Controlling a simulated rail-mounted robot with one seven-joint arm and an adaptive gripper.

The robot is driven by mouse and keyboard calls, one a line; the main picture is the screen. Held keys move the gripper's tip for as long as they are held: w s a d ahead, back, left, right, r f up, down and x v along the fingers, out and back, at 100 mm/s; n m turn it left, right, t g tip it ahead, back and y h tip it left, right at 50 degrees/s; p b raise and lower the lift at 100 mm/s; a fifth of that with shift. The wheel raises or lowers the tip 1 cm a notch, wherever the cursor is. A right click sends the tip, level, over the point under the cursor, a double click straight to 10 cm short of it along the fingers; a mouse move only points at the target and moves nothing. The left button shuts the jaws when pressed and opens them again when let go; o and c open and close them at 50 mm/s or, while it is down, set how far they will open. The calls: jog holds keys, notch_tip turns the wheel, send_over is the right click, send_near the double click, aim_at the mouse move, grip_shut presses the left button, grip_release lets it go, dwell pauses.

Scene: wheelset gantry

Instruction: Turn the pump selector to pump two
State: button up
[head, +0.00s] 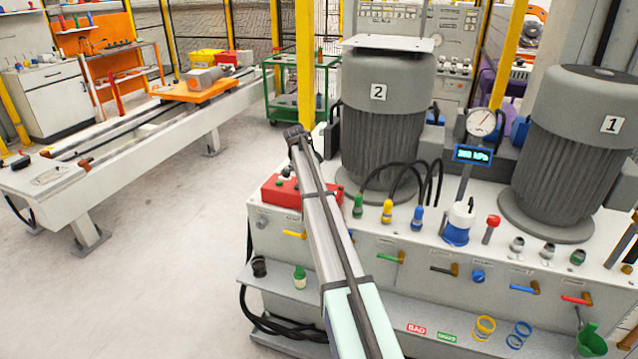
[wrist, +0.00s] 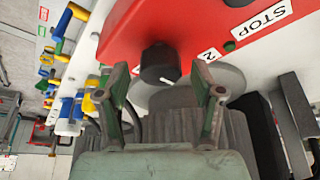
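The pump selector is a black knob (wrist: 158,64) with a white pointer mark on a red control box (wrist: 120,35). The mark points to the lower right in the wrist view. A label "2" (wrist: 209,54) is to the right of the knob. My gripper (wrist: 161,82) is open, with one finger on either side of the knob and apart from it. In the head view the red box (head: 275,193) sits on the bench's left end, partly hidden by my arm; my gripper's fingers cannot be made out there.
A "STOP" label (wrist: 262,21) is on the box. Pump two's motor (head: 385,125) stands just right of the box, and pump one's motor (head: 585,125) farther right. A gauge (head: 481,122), hoses and coloured valves crowd the bench. A yellow post (head: 305,70) rises behind.

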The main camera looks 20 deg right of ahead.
jog(key=v, duration=1.2)
dwell(0.5)
